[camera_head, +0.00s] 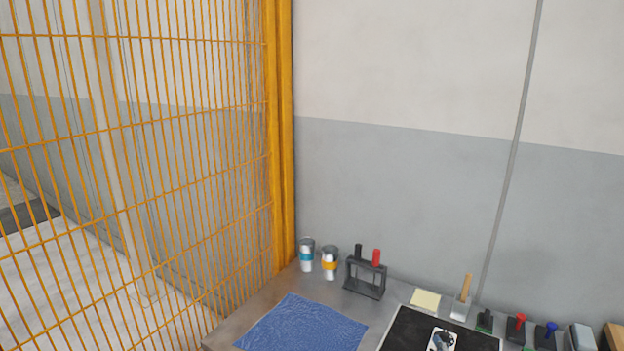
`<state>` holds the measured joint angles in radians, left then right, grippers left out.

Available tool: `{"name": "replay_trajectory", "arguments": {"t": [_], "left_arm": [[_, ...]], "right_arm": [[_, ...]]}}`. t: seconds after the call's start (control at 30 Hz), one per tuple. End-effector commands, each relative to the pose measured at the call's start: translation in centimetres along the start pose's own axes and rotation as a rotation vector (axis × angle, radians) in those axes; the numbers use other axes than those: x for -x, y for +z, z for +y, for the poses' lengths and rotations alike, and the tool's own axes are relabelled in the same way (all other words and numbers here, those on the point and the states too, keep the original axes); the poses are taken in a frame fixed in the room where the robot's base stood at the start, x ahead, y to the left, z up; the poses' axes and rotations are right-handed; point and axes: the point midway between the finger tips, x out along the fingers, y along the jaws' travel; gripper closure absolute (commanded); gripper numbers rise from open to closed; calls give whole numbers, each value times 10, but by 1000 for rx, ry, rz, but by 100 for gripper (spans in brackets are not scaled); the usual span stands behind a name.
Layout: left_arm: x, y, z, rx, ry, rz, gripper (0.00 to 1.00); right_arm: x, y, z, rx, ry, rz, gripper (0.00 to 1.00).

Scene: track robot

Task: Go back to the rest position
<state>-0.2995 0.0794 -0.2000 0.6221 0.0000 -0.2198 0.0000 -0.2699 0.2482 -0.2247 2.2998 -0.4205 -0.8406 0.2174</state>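Neither my left nor my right gripper shows in the head view, and no part of my arms is visible. A grey worktable (270,296) stands at the bottom of the view, with its near part cut off by the lower edge. A blue cloth or mat (303,326) lies on its left part. A black mat (408,327) lies to the right of it, with a small light item bearing a dark shape (441,340) on it.
A yellow mesh fence (140,150) with a post (281,140) borders the table's left. Two banded cups (306,256) (329,263), a dark rack (364,279) with black and red handles, a cream pad (425,300), a wooden-handled tool (463,300) and stamp-like items (516,328) line the back.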

Motion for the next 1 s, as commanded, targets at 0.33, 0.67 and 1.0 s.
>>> {"name": "replay_trajectory", "arguments": {"t": [0.33,0.67,1.0], "left_arm": [[0,0,0,0,0,0,60],[0,1,0,0,0,-2,60],[0,2,0,0,0,-4,60]], "right_arm": [[103,167,-51,-103,-189,-618,16],[184,228,-86,-117,-349,-908,16],[139,315,-124,-108,-356,-944,16]]}}
